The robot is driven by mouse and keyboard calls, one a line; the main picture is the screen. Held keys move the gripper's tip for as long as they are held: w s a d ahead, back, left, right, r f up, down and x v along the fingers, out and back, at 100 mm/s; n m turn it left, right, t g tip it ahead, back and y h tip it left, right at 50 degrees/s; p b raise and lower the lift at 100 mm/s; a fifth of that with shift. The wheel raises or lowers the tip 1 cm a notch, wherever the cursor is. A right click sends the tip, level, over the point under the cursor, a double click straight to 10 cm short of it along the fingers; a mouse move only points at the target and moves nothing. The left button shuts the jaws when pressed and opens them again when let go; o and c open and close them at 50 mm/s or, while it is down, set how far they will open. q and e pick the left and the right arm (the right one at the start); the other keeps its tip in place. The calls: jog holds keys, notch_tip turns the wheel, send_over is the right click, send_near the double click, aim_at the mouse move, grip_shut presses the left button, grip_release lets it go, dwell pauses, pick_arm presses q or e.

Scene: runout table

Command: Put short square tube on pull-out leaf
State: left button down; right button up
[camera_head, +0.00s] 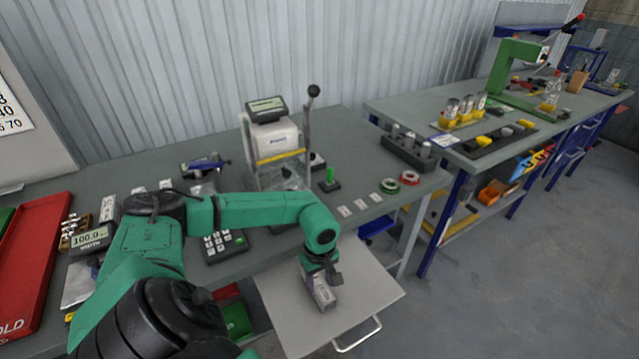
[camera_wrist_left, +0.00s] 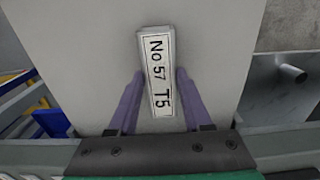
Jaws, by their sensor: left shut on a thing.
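The short square tube (camera_head: 323,293) is a small grey piece at the end of my left arm, over the pull-out leaf (camera_head: 372,290). In the left wrist view the tube (camera_wrist_left: 158,72) shows a white label reading "No 57 T5". My left gripper (camera_head: 318,272) is shut on it, with the two purple fingers (camera_wrist_left: 155,92) along its sides. The leaf (camera_wrist_left: 215,50) fills the background behind the tube. I cannot tell whether the tube touches the leaf. My right gripper is not in view.
A machine with a display (camera_head: 268,110) and a lever stands on the table behind the leaf. Green and red rings (camera_head: 389,186) lie at the table's right. A red tray (camera_head: 42,250) is at the left. The leaf's right part is bare.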

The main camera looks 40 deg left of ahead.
aim_at(320, 285)
pick_arm(q)
jog(key=shift+c, duration=1.7)
grip_release()
jog(key=shift+r, duration=0.2)
notch_tip(320, 285, up, 12)
jog(key=b, duration=0.3)
jog(key=shift+f, duration=0.15)
